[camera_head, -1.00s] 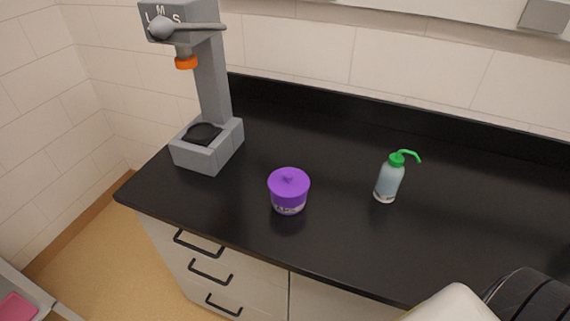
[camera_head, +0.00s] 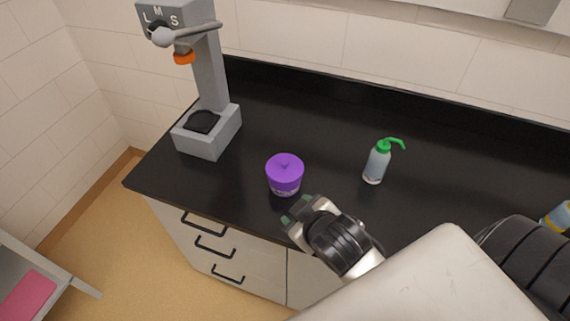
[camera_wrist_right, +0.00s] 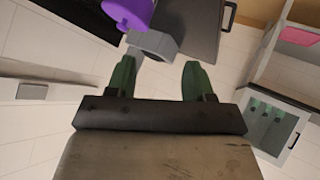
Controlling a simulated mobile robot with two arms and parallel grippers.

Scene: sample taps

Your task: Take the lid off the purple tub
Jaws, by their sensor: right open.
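The purple tub (camera_head: 284,184) stands upright on the black counter, near its front edge. Its purple lid (camera_head: 284,165) with a small knob is on it. The tub also shows cut off at the top of the right wrist view (camera_wrist_right: 128,12). My right gripper (camera_head: 297,210) is just in front of the tub, to its right in the picture, apart from it. Its green fingers are spread and empty, as the right wrist view shows (camera_wrist_right: 158,80). My left gripper is not in view.
A grey dispenser stand (camera_head: 208,130) with an orange nozzle and a lever is at the counter's left end. A wash bottle (camera_head: 376,163) with a green cap stands right of the tub. A blue and yellow item (camera_head: 557,216) shows at the right edge. The counter (camera_head: 300,110) behind the tub is clear.

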